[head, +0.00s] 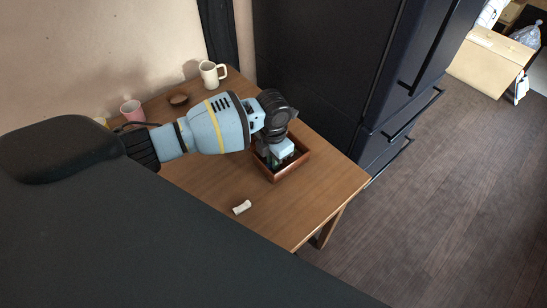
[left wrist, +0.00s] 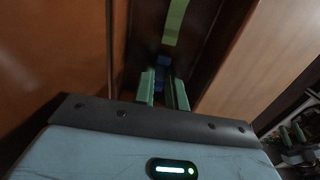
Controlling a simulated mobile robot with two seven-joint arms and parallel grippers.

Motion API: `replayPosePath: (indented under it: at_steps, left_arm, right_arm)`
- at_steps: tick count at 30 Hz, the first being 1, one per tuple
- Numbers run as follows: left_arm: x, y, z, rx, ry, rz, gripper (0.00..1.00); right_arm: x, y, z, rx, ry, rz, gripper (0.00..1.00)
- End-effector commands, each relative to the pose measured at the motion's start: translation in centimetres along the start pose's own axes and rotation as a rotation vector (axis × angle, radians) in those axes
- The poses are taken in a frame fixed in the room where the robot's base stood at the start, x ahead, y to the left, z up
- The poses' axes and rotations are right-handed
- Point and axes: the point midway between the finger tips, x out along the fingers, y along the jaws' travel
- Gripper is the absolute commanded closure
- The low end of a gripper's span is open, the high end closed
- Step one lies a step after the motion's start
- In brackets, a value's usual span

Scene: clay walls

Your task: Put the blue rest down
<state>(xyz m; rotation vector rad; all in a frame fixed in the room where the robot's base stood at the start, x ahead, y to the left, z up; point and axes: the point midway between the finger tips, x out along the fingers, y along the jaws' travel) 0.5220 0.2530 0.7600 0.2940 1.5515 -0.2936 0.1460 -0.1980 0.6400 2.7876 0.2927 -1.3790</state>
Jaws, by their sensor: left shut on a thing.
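My left gripper (head: 272,158) reaches down into the wooden tray (head: 292,168) on the table. In the left wrist view its two green fingers (left wrist: 163,92) are shut on the blue rest (left wrist: 162,76), a small dark blue piece that shows only in part between and just beyond the fingertips. The rest is low over or inside the tray; I cannot tell if it touches the tray's floor. In the head view the hand hides it. My right gripper is not in view.
A green strip (left wrist: 175,20) lies in the tray. A small white piece (head: 242,207) lies on the table (head: 215,190) near its front edge. A dark fridge (head: 330,75) stands behind the tray.

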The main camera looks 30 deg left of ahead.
Motion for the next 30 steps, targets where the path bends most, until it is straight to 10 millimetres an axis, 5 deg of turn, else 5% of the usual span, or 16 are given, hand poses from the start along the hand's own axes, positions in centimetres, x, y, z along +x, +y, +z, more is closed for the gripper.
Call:
replayPosePath:
  at_steps: [9,10,14,23,30]
  left_arm:
    - [0.3,0.0,0.0,0.0,-0.001,0.0,1.0]
    - [0.2,0.0,0.1,0.0,-0.001,0.0,0.83]
    - [0.2,0.0,0.1,0.0,-0.002,0.0,0.66]
    - [0.1,0.0,0.1,0.0,-0.002,0.0,0.65]
    - [-2.6,0.1,0.2,0.0,-0.007,0.0,0.65]
  right_arm:
    - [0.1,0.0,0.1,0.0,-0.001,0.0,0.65]
    - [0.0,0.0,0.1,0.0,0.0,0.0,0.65]
    - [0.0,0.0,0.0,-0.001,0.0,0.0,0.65]
    - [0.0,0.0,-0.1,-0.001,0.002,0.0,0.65]
    - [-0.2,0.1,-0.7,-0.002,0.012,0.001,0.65]
